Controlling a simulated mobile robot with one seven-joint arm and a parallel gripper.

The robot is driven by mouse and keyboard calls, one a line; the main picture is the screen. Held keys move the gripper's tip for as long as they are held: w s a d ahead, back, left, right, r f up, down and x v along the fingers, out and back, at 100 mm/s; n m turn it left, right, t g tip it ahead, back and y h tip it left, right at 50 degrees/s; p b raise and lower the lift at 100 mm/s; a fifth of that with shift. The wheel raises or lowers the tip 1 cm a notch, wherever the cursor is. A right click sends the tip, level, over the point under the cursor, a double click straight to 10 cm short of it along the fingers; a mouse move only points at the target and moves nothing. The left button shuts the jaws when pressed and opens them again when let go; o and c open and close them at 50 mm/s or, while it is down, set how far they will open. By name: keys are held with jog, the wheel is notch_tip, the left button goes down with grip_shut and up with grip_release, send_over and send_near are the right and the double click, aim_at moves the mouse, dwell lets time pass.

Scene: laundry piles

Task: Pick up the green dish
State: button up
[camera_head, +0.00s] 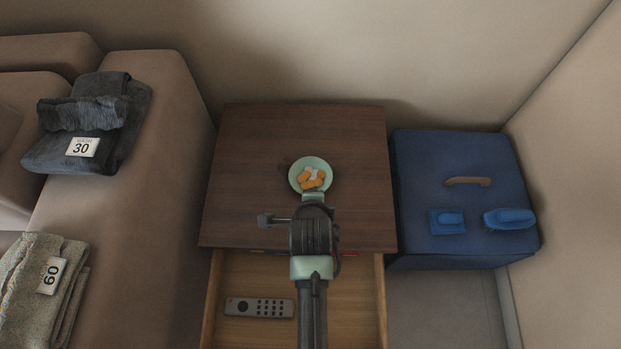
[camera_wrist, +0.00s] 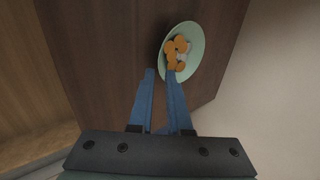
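The green dish (camera_head: 297,179) is a pale green round plate on the dark wooden tabletop, holding several orange pieces and a whitish one. It also shows in the wrist view (camera_wrist: 194,36), at top centre. My gripper (camera_wrist: 161,73) has two blue fingers with a narrow gap between their tips. The right fingertip overlaps the dish's near rim and the left one is just outside it. Whether they touch the dish I cannot tell. In the camera_head view my arm reaches up to the dish's near edge and hides the fingertips.
The wooden table (camera_head: 250,150) has an open drawer (camera_head: 260,279) in front with a remote (camera_head: 258,307) inside. A blue box (camera_head: 430,165) with small items stands right. A sofa (camera_head: 150,130) with folded towels (camera_head: 85,120) is left. The tabletop around the dish is clear.

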aim_at(311, 178)
jog(key=b+x, duration=0.2)
jog(key=x, duration=0.2)
jog(key=shift+w+f+b, duration=0.25)
jog(key=shift+b, duration=0.05)
grip_shut()
jog(key=shift+r, duration=0.1)
dwell(1.0)
